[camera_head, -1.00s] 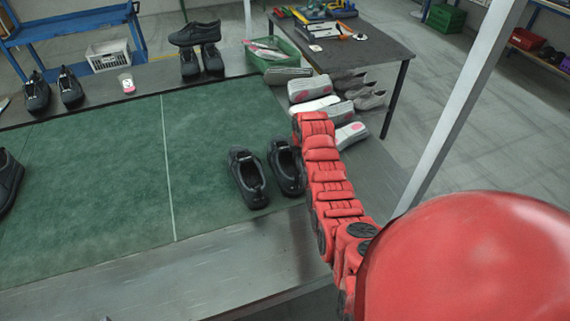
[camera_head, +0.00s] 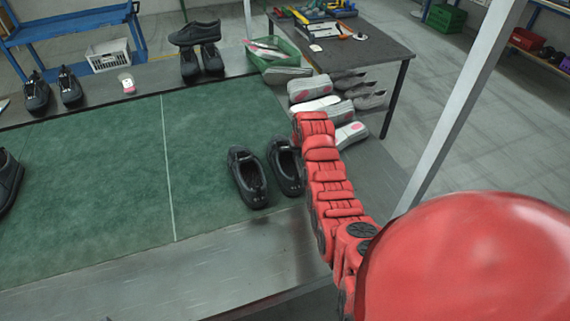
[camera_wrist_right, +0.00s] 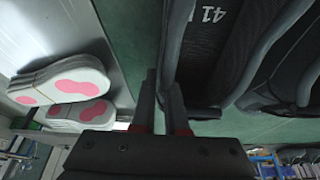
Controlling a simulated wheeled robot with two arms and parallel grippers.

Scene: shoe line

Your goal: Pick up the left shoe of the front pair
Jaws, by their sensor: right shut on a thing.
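The front pair of black shoes stands on the green mat (camera_head: 120,190) near its right end. The picture-left shoe (camera_head: 246,180) and the picture-right shoe (camera_head: 286,170) stand side by side, slightly apart. My right arm reaches in just right of them and hides most of its gripper in the head view. In the right wrist view my right gripper (camera_wrist_right: 162,105) is shut on the edge of the nearer black shoe (camera_wrist_right: 215,40), which bears a "41". That appears to be the picture-right shoe. The other shoe (camera_wrist_right: 285,85) lies beyond it. My left gripper is not in view.
Stacks of white and pink insoles (camera_head: 309,89) and grey shoes (camera_head: 350,82) lie just beyond my right arm. A green crate (camera_head: 272,54) stands behind them. More black shoes (camera_head: 37,91) are along the far edge. The middle of the mat is clear.

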